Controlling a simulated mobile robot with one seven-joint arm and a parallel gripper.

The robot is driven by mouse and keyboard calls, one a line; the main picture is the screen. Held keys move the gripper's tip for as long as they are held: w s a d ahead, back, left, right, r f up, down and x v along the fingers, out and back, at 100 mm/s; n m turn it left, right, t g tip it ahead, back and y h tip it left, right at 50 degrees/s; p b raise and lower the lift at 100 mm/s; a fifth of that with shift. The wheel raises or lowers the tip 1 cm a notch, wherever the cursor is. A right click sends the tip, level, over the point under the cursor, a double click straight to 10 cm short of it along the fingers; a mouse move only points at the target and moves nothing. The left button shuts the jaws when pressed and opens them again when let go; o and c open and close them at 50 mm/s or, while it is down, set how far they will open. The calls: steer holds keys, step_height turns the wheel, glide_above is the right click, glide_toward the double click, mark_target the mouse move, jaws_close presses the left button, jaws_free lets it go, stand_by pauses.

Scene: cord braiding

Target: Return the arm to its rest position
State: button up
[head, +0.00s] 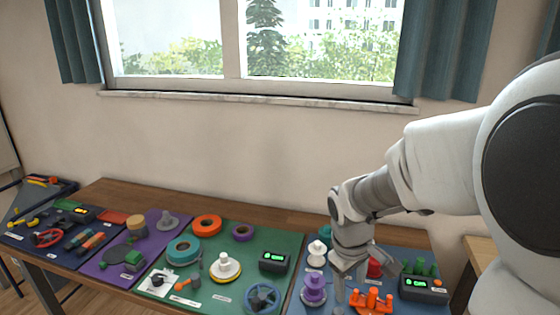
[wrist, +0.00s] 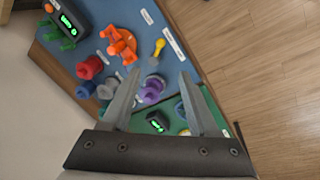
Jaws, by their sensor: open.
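My gripper (head: 362,283) is over the blue mat (head: 415,309) at the right end of the table, with my arm reaching in from the right. It also shows in the wrist view (wrist: 160,76), where its two grey fingers are apart with nothing held between them. A purple spool (head: 314,289) stands to the left of the gripper and shows beyond the gap between the fingers in the wrist view (wrist: 152,90). An orange pronged piece (head: 372,302) is close to the gripper in the head view. My gripper partly hides the red spool (head: 374,267).
Green pegs (head: 420,267) and a dark box with a lit display (head: 424,287) stand at the mat's right. A green mat (head: 290,241) holds a white spool (head: 225,266), a blue handwheel (head: 262,298) and tape rolls. The wall and window sill (head: 260,99) are behind.

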steer(key=s+a+r+m+t+y, duration=0.1)
steer(key=s+r+m+t, duration=0.3)
steer(key=s+r, duration=0.8)
steer(key=s+a+m, duration=0.1)
steer(key=s+m, duration=0.1)
steer(key=s, duration=0.1)
steer(key=shift+s+y, duration=0.3)
